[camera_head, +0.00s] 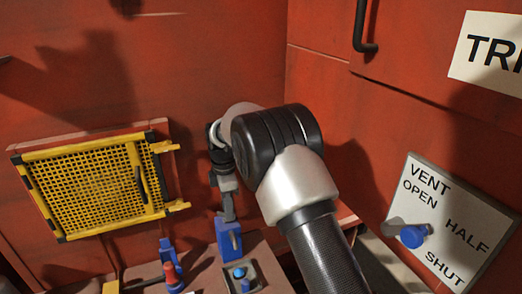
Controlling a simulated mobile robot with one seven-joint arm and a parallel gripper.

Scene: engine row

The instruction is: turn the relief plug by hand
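No part carries a readable name as the relief plug, so I cannot tell which it is. My gripper (229,208) points down at the middle, just above or against a blue block-shaped part (229,238). I cannot tell whether they touch, and the fingers are too small and edge-on to show if they are open. A dark plate with a blue round part (241,274) lies in front of the blue block. My arm hides the area to the right of these.
A yellow mesh panel (90,190) is on the red wall at left. At right, a plate marked VENT, OPEN, HALF, SHUT (440,210) carries a blue knob (412,236). A dark handle (362,28) and a partly cut-off white sign (490,50) are above.

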